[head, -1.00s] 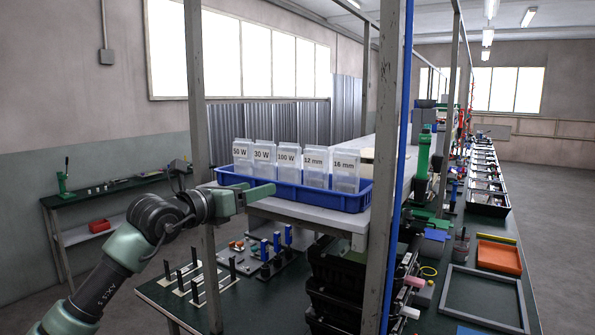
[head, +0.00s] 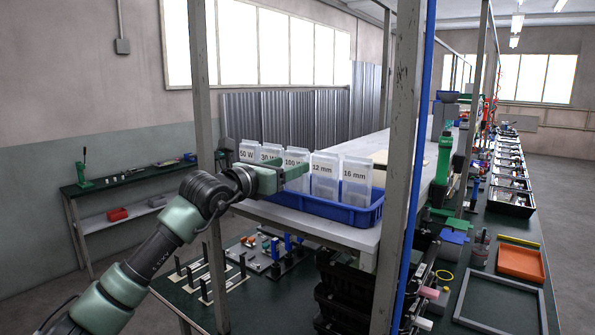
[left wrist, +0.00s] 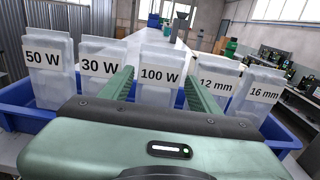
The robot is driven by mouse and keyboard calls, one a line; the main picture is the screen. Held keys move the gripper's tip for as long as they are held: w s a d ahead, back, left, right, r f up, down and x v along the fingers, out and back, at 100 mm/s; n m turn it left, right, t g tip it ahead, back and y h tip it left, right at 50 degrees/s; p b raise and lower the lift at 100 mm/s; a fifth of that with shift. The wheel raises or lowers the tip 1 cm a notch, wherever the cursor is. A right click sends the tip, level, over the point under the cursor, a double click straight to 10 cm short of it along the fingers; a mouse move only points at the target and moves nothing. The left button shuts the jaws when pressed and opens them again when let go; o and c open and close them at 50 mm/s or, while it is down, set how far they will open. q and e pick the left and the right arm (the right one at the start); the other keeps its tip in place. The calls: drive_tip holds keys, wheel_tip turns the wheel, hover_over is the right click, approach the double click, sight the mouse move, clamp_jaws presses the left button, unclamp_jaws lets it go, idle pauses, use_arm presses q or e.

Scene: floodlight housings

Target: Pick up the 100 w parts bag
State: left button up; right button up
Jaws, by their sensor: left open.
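The 100 W parts bag (left wrist: 160,77) is a clear, pale bag with a white label, upright in the middle of a row in a blue bin (head: 350,214). In the head view the 100 W bag (head: 297,158) is partly hidden by my left gripper (head: 296,174). My left gripper (left wrist: 158,84) is open, its green fingers pointing at the 100 W bag, one on each side of it in the left wrist view. Whether the fingers touch the bag cannot be told. My right gripper is not in view.
The 30 W bag (left wrist: 100,77) and 12 mm bag (left wrist: 213,86) stand close on either side. The 50 W bag (left wrist: 50,65) and 16 mm bag (left wrist: 258,96) are at the row's ends. A grey post (head: 201,90) rises near my left arm.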

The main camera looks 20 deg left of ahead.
use_arm(q)
drive_tip(key=p+x, duration=0.1)
drive_tip(key=x, duration=0.1)
drive_tip(key=shift+w+r, duration=0.1)
drive_tip(key=shift+w, duration=0.15)
drive_tip(key=shift+w+d+f, duration=0.15)
drive_tip(key=shift+w+f, duration=0.05)
drive_tip(key=c, duration=1.1)
drive_tip(key=shift+r, duration=0.1)
